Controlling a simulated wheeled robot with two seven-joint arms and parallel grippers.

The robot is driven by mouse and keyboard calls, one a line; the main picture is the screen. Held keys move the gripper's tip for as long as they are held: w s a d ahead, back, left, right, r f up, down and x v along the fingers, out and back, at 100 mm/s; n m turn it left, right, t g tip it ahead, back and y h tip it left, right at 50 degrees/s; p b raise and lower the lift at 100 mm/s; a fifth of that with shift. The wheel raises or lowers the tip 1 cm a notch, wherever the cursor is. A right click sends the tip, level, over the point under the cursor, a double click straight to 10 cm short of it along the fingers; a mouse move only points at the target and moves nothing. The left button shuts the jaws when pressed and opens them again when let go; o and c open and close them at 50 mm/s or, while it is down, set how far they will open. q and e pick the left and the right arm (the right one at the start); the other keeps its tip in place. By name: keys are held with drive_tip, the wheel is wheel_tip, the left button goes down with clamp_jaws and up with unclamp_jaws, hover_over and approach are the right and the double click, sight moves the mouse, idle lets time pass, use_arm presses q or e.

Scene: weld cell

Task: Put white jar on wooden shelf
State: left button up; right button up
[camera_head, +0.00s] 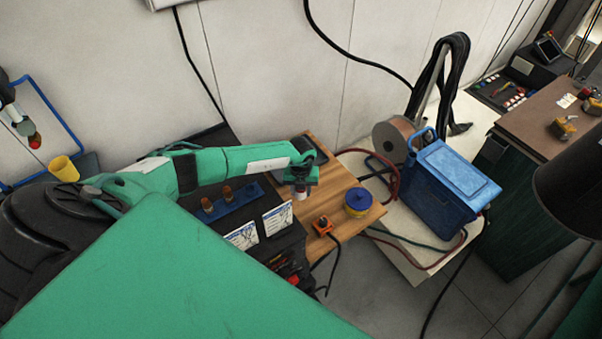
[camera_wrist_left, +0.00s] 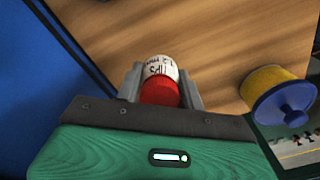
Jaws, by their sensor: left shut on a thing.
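The white jar (camera_wrist_left: 159,66) has a red lid and dark lettering that reads TIPS 1.2 mm. My left gripper (camera_wrist_left: 161,88) is shut on it, with a finger on either side. In the head view my left gripper (camera_head: 301,184) points down over the wooden shelf (camera_head: 340,184), near its left part, and a little of the white jar (camera_head: 300,195) shows below it. In the left wrist view the wooden shelf (camera_wrist_left: 215,35) lies behind the jar. I cannot tell whether the jar touches the wood. My right gripper is not in view.
A yellow jar with a blue lid (camera_head: 358,202) stands on the shelf's right part; an orange device (camera_head: 322,225) with a black cable is at its front edge. A blue rack (camera_head: 226,205) and white cards (camera_head: 277,218) are left of it. A blue case (camera_head: 450,185) stands farther right.

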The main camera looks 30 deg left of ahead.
sight(301, 196)
use_arm(q)
drive_tip(key=shift+f, duration=1.95)
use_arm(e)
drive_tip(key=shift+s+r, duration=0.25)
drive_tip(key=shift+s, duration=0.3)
use_arm(q)
drive_tip(key=shift+f, duration=0.1)
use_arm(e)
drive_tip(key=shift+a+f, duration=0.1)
use_arm(q)
drive_tip(key=shift+f, duration=0.15)
drive_tip(key=o, duration=1.1)
